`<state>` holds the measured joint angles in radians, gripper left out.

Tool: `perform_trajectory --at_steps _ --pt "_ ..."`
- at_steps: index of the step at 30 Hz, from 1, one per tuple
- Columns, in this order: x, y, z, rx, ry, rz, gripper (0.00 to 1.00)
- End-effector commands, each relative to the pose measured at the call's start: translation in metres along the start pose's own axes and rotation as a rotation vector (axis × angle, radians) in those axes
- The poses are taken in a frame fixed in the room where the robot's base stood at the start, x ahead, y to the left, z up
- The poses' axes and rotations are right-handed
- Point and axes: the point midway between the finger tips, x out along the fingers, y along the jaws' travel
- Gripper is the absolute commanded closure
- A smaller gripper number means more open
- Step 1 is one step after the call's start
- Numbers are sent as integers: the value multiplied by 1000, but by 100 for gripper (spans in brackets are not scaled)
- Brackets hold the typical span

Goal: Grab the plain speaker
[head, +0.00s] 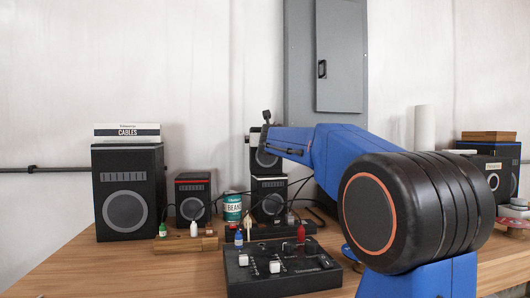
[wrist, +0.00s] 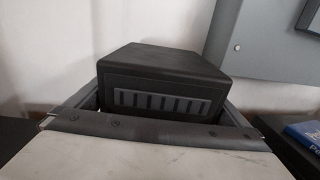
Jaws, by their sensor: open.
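A small plain black speaker (head: 267,160) sits on top of another small black speaker (head: 269,190) at the middle of the table, with no red stripe visible. My gripper (head: 263,132) is at its top and hides part of it. The lower part of the speaker is hidden in the wrist view.
A red-striped speaker (head: 193,199), a beans can (head: 232,207) and a large speaker (head: 128,194) stand to the left. A mixer (head: 283,269) and cables are in front. A grey wall cabinet (head: 338,58) is behind. More boxes (head: 495,165) stand at right.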

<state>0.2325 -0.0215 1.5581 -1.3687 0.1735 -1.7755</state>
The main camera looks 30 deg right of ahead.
Motion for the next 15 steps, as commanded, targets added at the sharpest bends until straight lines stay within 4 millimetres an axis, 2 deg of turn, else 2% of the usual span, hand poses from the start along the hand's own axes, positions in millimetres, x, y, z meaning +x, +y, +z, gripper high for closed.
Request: perform_trajectory --at_steps 9,11,15 --pt "5 0 1 0 -1 0 0" --pt "5 0 1 0 -1 0 12" --pt "5 0 1 0 -1 0 45"
